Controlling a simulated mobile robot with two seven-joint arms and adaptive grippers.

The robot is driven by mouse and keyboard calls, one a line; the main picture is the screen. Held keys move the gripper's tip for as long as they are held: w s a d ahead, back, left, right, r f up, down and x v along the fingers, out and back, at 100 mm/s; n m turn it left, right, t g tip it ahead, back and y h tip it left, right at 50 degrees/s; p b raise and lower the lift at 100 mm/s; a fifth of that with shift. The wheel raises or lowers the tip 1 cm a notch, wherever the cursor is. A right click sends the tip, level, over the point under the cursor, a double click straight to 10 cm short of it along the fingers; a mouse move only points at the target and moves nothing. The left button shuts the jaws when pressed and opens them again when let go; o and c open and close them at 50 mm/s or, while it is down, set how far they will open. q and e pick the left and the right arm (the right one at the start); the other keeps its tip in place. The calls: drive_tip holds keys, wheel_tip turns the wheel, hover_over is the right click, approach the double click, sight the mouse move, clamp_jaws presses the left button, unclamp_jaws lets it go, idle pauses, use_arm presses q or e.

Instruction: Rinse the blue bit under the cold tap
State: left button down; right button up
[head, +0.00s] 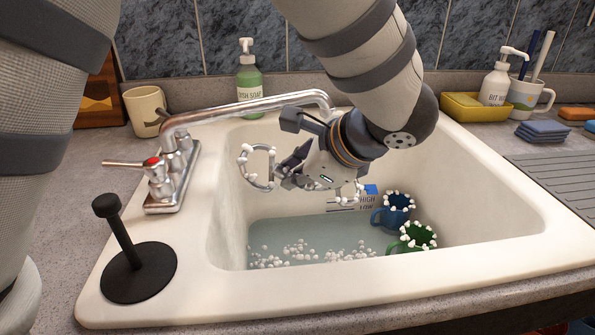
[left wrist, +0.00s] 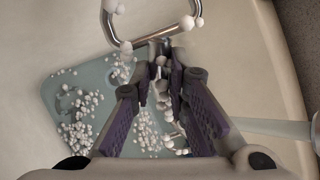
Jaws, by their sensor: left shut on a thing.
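My left gripper (head: 312,172) is over the sink (head: 235,228), shut on a metal bit with foam beads. One bit ring (head: 257,167) sticks out to the left of the fingers, and a foamy part (head: 348,194) shows below right. In the left wrist view a ring (left wrist: 108,22) lies beyond the shut fingertips (left wrist: 160,70). The fingers hide the middle of the bit, and I cannot tell its colour. The tap's spout (head: 235,104) reaches over the sink, its end close behind my gripper. A red-topped handle (head: 153,164) shows; the cold handle is not clearly identifiable. My right gripper is not in view.
Foamy water (head: 290,232) fills the sink bottom. A foamy blue mug (head: 385,216) and green mug (head: 409,245) stand at its right. Dish soap (head: 249,84), a cream mug (head: 143,110) and a black rod on a disc (head: 138,272) surround the sink.

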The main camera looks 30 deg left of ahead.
use_arm(q)
drive_tip(key=shift+w+d, duration=0.1)
drive_tip(key=shift+w, duration=0.05)
drive_tip(key=shift+w+d, duration=0.45)
drive_tip(key=shift+d, duration=0.15)
drive_tip(key=shift+a+r, duration=0.1)
idle(0.3)
drive_tip(key=shift+s+a, duration=1.1)
drive_tip(key=shift+a, duration=0.25)
drive_tip(key=shift+w, duration=0.15)
drive_tip(key=shift+w+d, duration=0.15)
drive_tip(key=shift+w, duration=1)
drive_tip(key=shift+s+d, duration=0.1)
drive_tip(key=shift+s, duration=0.05)
